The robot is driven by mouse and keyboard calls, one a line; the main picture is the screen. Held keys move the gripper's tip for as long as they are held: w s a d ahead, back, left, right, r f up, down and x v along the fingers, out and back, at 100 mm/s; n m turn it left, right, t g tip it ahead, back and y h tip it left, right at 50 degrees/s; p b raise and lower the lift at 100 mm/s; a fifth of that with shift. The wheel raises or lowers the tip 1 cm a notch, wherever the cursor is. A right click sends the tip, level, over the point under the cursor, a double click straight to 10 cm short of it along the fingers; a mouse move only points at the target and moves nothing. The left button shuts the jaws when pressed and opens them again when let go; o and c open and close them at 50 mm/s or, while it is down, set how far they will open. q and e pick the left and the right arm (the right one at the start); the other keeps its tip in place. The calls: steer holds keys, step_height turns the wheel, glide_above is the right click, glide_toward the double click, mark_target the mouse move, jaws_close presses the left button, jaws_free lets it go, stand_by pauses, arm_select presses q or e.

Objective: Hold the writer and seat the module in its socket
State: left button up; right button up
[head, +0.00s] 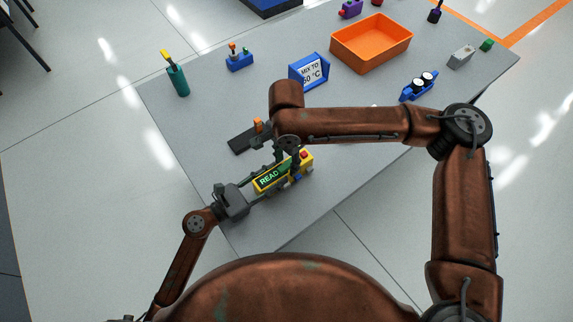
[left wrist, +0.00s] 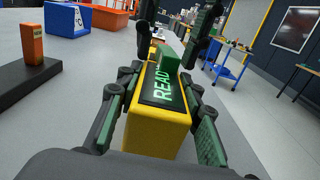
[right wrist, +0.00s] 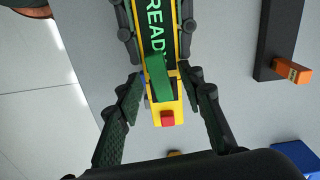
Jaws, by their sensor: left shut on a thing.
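The yellow writer (head: 270,181) lies on the grey table with its display lit green, reading like "READY". My left gripper (head: 256,190) is shut on its body from both sides; this also shows in the left wrist view (left wrist: 160,112). A green module (left wrist: 168,58) stands upright at the writer's far end, and in the right wrist view (right wrist: 160,78) it is near the red button (right wrist: 167,118). Whether it is fully in the socket cannot be told. My right gripper (right wrist: 163,82) is open above that end, one finger each side of the module, apart from it.
A dark rack (head: 240,143) with an orange block (head: 257,126) lies beyond the writer. A blue sign (head: 310,72), an orange bin (head: 337,53), a blue holder (head: 239,62), a teal cup (head: 179,82) and a blue rack (head: 409,96) stand farther back. The table's near-left area is clear.

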jaws_close()
stand_by(0.4)
